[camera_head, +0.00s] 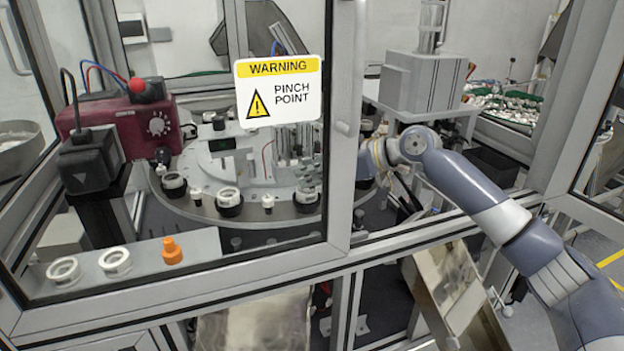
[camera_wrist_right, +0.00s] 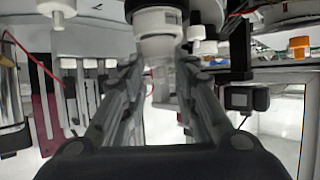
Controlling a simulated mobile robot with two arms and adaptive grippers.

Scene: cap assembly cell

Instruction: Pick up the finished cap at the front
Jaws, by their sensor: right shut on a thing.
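My right arm reaches in from the right through the opening of the cell. Its gripper is at the rotary table's right side in the head view, mostly hidden behind the frame post. In the right wrist view my right gripper (camera_wrist_right: 158,62) is shut on a white cap (camera_wrist_right: 158,20), with dark parts around the cap's upper end. Whether the cap is clear of its holder cannot be told. Other white caps (camera_head: 229,197) sit in black holders around the rotary table (camera_head: 265,220). My left gripper is not in view.
The upright frame post (camera_head: 342,150) and the glazed door with a warning sign (camera_head: 278,90) stand beside my right arm. A front ledge (camera_head: 207,243) carries two white rings (camera_head: 115,261) and an orange piece (camera_head: 172,251). A red box (camera_head: 115,128) stands at left.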

